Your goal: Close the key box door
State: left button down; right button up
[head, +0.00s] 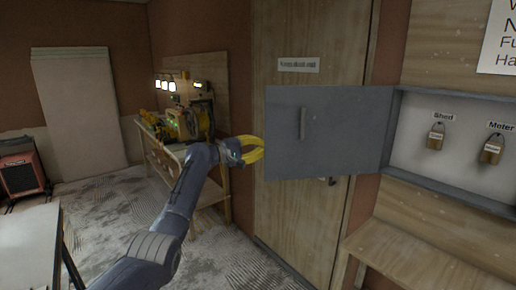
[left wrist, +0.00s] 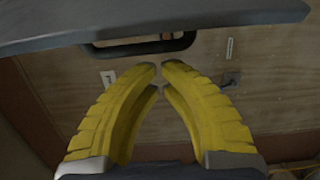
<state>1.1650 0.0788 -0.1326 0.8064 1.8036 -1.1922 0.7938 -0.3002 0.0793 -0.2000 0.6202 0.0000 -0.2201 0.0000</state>
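The key box door (head: 345,150) is a flat grey panel with a bar handle (head: 303,122). It stands swung wide open to the left of the grey key box (head: 406,150). My left gripper (head: 262,153) has yellow fingers and is beside the door's free left edge, empty. In the left wrist view the fingertips (left wrist: 159,68) nearly meet with nothing between them. The door (left wrist: 150,22) crosses the top of that view, with its dark handle (left wrist: 140,47) just beyond the fingertips. I cannot tell whether they touch it. My right gripper is not in view.
A wooden door (head: 300,215) is behind the open panel. A wooden bench (head: 430,255) is below the box. A workbench (head: 170,150) with yellow equipment stands behind my left arm.

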pick_arm(q)
jog(key=shift+s+d, duration=0.2)
jog(key=shift+s, duration=0.65)
jog(key=shift+s+d, duration=0.15)
jog(key=shift+s, duration=0.65)
jog(key=shift+s, duration=0.1)
